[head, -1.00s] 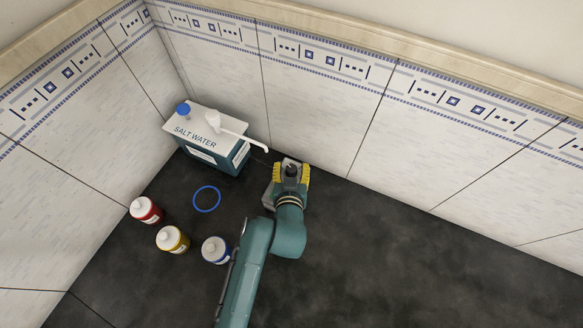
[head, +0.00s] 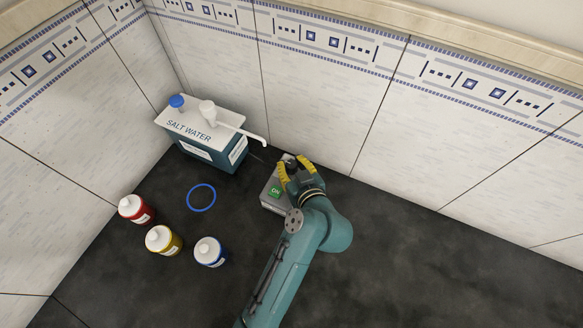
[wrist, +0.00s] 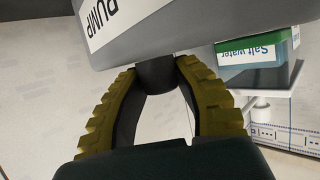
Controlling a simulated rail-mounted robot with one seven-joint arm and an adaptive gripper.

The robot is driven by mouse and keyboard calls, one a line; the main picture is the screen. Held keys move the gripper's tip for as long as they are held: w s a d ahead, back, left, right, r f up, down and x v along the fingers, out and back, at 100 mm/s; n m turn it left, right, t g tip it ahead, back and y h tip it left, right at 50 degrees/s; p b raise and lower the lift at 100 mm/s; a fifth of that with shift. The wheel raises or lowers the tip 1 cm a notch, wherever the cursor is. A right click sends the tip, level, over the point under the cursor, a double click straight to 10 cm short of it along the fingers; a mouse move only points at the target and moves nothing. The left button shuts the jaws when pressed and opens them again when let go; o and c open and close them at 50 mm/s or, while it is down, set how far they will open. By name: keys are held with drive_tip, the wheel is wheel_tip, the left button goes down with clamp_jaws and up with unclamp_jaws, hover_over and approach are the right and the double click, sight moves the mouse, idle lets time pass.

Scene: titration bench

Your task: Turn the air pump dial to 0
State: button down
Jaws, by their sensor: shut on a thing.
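The air pump (head: 270,197) is a grey box on the dark bench, right of the salt water box, with a green ON mark (head: 275,190) on top. In the wrist view the pump body (wrist: 200,28) fills the upper part, with a "PUMP" label. The dark dial (wrist: 157,73) sticks out from it, between my yellow-padded fingers. My gripper (head: 297,168) is shut on the dial, and the fingertips lie close to the pump body. The dial's setting cannot be read in either view.
The salt water box (head: 210,152) with a blue cap and white spout stands left of the pump. A blue ring (head: 201,198) lies in front of it. Red (head: 136,209), yellow (head: 163,241) and blue (head: 210,252) bottles stand front left. The tiled wall is close behind; the right bench is clear.

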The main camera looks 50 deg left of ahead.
drive_tip(key=shift+f, duration=0.15)
drive_tip(key=c, duration=0.7)
unclamp_jaws()
drive_tip(key=v, duration=1.2)
